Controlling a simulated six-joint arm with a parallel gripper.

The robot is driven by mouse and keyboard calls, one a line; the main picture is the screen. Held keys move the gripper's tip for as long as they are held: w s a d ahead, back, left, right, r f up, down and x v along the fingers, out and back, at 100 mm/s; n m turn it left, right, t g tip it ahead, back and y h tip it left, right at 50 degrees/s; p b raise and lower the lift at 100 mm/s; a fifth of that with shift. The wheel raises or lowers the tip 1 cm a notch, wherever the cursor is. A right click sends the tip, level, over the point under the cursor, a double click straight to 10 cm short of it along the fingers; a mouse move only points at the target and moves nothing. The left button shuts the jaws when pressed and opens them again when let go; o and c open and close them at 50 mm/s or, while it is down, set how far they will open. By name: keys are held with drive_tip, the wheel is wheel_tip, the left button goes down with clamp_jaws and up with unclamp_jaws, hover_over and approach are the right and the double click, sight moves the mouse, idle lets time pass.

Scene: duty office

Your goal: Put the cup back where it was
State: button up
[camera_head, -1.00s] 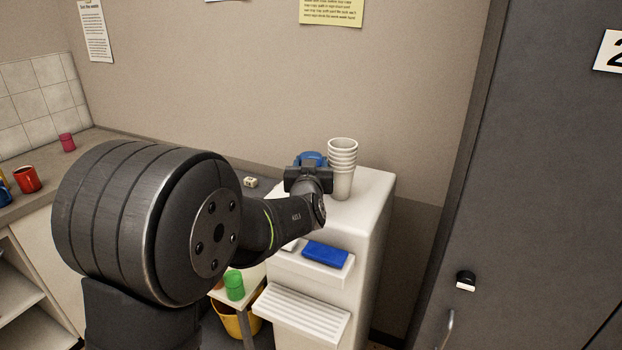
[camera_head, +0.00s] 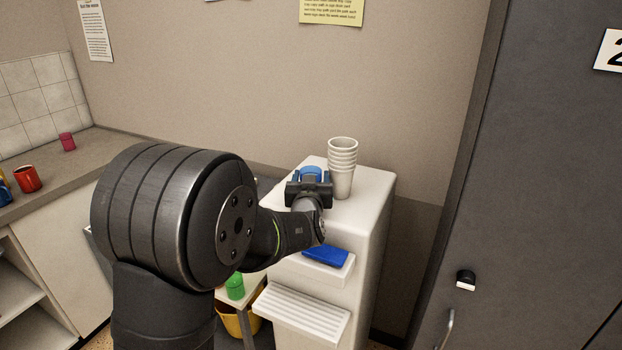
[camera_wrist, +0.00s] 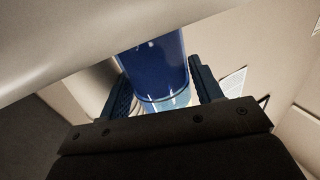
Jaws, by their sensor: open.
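A blue cup-like cylinder (camera_head: 311,173) stands on top of the white dispenser (camera_head: 372,185), just left of a stack of white cups (camera_head: 343,160). My gripper (camera_head: 309,178) is at its near side and hides its lower part. In the wrist view the blue cylinder (camera_wrist: 155,65) is between my two fingers (camera_wrist: 162,82), which are apart. A paler, clear band shows at its end nearest the palm. Whether either finger touches it I cannot tell. Which cup the task means is not certain from these views.
The white stack stands close to the right of my gripper. A blue block (camera_head: 325,256) lies on the dispenser's ledge. A red mug (camera_head: 27,179) and a pink cup (camera_head: 67,141) are on the left counter. A green cup (camera_head: 234,286) is below, above a yellow bucket (camera_head: 229,322).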

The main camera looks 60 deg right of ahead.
drive_tip(key=v, duration=1.2)
drive_tip(key=shift+r, duration=0.1)
drive_tip(key=shift+c, duration=0.2)
drive_tip(key=d+r+g, duration=0.1)
drive_tip(key=d+g+y, duration=0.1)
drive_tip(key=d, duration=0.1)
drive_tip(key=d+r+m+g, duration=0.1)
drive_tip(key=shift+s+d+r, duration=0.15)
drive_tip(key=shift+s+r, duration=0.15)
drive_tip(key=shift+s, duration=0.1)
drive_tip(key=w+a+r+m+g+y, duration=0.1)
drive_tip(key=w+a+r+g+y, duration=0.2)
drive_tip(key=r+y, duration=0.6)
drive_tip(key=shift+t+h, duration=0.4)
drive_tip(key=shift+h, duration=0.2)
drive_tip(key=x, duration=1.5)
drive_tip(key=shift+w+d+f, duration=0.25)
drive_tip(key=shift+w, duration=0.05)
